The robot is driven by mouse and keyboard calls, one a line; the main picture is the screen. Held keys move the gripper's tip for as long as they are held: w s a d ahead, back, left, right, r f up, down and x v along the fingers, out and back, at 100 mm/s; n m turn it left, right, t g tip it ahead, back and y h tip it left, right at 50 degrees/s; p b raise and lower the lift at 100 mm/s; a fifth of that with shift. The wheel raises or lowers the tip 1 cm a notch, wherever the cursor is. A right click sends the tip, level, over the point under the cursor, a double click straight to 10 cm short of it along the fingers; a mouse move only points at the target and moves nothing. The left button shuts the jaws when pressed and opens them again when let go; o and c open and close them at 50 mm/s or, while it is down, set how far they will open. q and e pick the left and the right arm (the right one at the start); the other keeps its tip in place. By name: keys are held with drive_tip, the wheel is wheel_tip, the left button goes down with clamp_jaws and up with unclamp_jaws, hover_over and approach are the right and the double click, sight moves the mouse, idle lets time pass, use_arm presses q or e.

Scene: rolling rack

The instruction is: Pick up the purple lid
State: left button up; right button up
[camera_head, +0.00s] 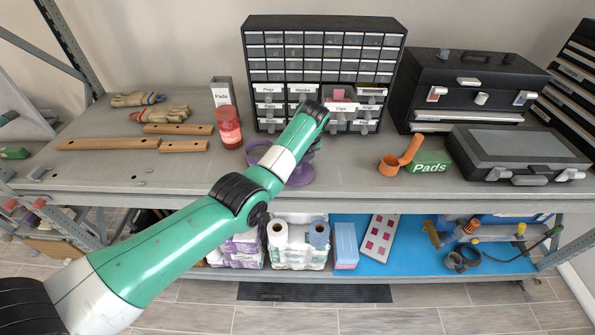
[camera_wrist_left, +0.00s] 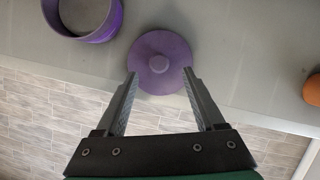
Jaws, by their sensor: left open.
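The purple lid (camera_wrist_left: 160,50) is a round disc with a small raised knob, lying on the grey rack shelf. In the head view the lid (camera_head: 301,176) is partly hidden behind my left arm. A purple round container (camera_wrist_left: 108,28), open at the top, stands just left of it; it also shows in the head view (camera_head: 258,152). My left gripper (camera_wrist_left: 160,73) is open, its two fingers on either side of the lid's near part. The knob lies a little beyond the fingertips, and nothing is held. My right gripper is not in view.
A red jar (camera_head: 229,130) stands to the left. A drawer cabinet (camera_head: 322,22) stands behind. The shelf's front edge is close to the lid.

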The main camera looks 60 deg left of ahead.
sight(297, 169)
use_arm(q)
drive_tip(key=b+x, duration=0.1)
drive_tip(key=x, duration=0.3)
drive_tip(key=shift+a+f+b, duration=0.25)
drive_tip(key=shift+f+b, duration=0.2)
drive_tip(key=shift+b, duration=0.15)
clamp_jaws()
